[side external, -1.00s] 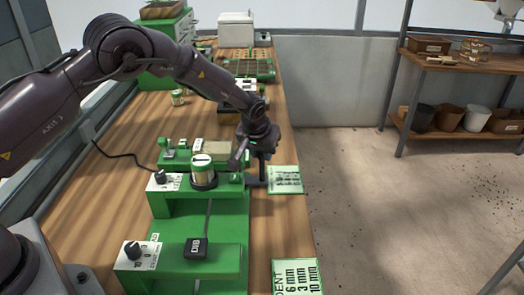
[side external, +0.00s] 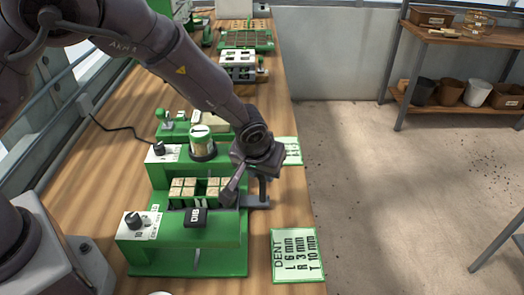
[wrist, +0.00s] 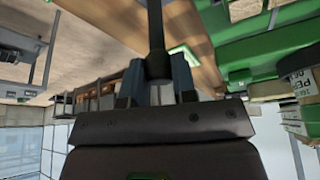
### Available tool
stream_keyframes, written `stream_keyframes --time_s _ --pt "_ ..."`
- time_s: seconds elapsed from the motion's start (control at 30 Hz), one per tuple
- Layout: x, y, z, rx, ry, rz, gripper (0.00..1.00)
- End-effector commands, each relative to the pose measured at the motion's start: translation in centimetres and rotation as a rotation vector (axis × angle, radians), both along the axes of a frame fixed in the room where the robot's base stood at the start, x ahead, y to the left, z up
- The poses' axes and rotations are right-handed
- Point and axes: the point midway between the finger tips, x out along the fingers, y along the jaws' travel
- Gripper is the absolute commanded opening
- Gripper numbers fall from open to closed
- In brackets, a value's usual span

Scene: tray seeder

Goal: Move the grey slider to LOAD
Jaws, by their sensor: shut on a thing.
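The grey slider (side external: 258,202) shows as a grey plate with an upright post at the right side of the green seeder (side external: 190,262). My gripper (side external: 261,176) is shut on its post from above. In the wrist view the dark post (wrist: 155,30) stands between the closed fingers of my gripper (wrist: 157,75). Several pale soil blocks (side external: 184,188) sit in the opening between the rear bridge with the jar (side external: 202,145) and the front bridge marked DIB (side external: 196,217). I cannot read a LOAD mark; part of the slider's path is hidden by my gripper.
Dial knobs stand on the left of the front bridge (side external: 134,220) and rear bridge (side external: 160,149). A DENT card (side external: 294,256) lies at the table's right edge. Trays (side external: 246,40) stand further back. The floor to the right is clear.

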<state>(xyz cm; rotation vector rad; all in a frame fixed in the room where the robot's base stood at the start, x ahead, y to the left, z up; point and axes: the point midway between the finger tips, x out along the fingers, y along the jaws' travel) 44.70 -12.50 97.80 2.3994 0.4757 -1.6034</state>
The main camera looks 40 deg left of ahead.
Motion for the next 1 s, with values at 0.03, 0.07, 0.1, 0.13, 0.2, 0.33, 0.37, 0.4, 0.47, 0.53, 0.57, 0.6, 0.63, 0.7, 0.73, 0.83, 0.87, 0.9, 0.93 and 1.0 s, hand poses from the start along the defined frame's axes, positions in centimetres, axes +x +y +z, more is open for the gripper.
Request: stream_keyframes --time_s 0.03,0.07,0.1,0.13,0.2,0.33,0.37,0.4,0.47,0.53,0.57,0.6,0.63,0.7,0.73,0.83,0.87,0.9,0.93,1.0 --pt "-0.6 -0.5 0.1 0.001 0.0 -0.001 0.0" --pt "-0.8 -0.8 0.1 0.002 0.001 -0.001 0.0" --pt "-1.1 -1.0 0.1 0.001 0.0 0.0 0.0" --pt "-1.2 -1.2 0.1 0.001 -0.001 0.001 0.0" --pt "-1.6 -1.5 0.1 0.001 0.0 0.001 0.0" --pt "-1.9 -1.8 0.1 0.001 0.0 0.003 0.0" --pt "-2.0 -1.9 0.1 0.001 0.0 0.004 0.0" --pt "-2.0 -1.9 0.1 0.001 0.0 0.004 0.0" --pt "-2.0 -1.9 0.1 0.0 0.0 0.004 0.0" --pt "-2.0 -1.9 0.1 0.0 0.0 0.004 0.0" --pt "-2.0 -1.9 0.1 0.0 0.0 0.004 0.0" --pt "-2.0 -1.9 0.1 0.0 0.0 0.004 0.0" --pt "-2.0 -1.9 0.1 0.0 0.0 0.004 0.0" --pt "-1.9 -1.9 0.1 0.0 0.0 0.004 0.28" --pt "-1.9 -1.9 0.1 0.0 0.0 0.004 0.35" --pt "-1.9 -1.9 0.1 0.001 0.0 0.004 0.5" --pt "-1.9 -1.9 0.1 0.0 0.0 0.003 0.5" --pt "-2.0 -1.9 0.1 0.0 0.0 0.003 0.5" --pt "-1.9 -1.9 0.0 0.0 0.0 0.002 0.5" --pt "-2.0 -1.9 0.0 0.0 0.0 0.002 0.5"
